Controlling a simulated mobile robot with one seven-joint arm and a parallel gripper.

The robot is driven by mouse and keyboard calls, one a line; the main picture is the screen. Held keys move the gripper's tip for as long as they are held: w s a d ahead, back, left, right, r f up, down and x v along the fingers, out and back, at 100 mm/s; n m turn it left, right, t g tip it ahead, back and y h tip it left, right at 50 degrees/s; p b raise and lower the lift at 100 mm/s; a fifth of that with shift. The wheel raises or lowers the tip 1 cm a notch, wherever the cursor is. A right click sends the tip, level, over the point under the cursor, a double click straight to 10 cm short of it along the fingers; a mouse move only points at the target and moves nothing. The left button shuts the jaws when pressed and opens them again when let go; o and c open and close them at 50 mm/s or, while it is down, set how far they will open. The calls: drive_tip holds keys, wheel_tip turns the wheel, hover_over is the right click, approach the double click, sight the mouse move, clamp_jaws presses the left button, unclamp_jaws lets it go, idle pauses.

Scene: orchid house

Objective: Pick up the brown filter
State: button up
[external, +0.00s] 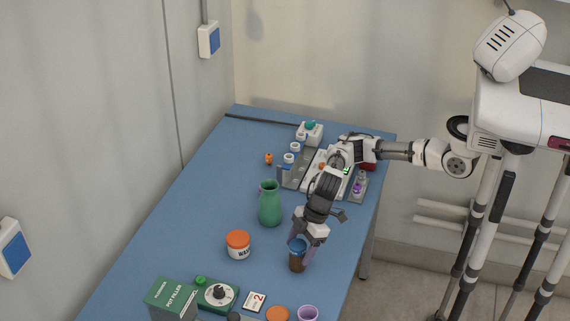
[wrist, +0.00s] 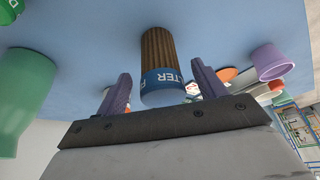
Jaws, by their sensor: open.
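The brown filter (external: 297,262) is a ribbed brown cylinder with a blue band at its top, standing upright on the blue table. In the wrist view the filter (wrist: 159,58) shows its ribbed brown body and the blue end with white letters reading "LTER". My gripper (external: 301,241) is directly above the filter, pointing down at its blue top. In the wrist view my gripper (wrist: 159,85) is open, with one purple finger on each side of the blue end. A gap shows between each finger and the filter, so it is not gripped.
A green vase (external: 270,204) and an orange-lidded jar (external: 238,245) stand left of the filter. A purple cup (external: 308,314), an orange lid (external: 278,314), a card (external: 254,301) and a green box (external: 171,301) lie toward the front. Bare table surrounds the filter's base.

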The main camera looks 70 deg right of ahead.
sight(297, 255)
drive_tip(key=shift+x, duration=1.5)
drive_tip(key=shift+a, duration=0.1)
drive_tip(key=shift+c, duration=0.4)
drive_tip(key=c, duration=1)
drive_tip(key=shift+r, duration=0.15)
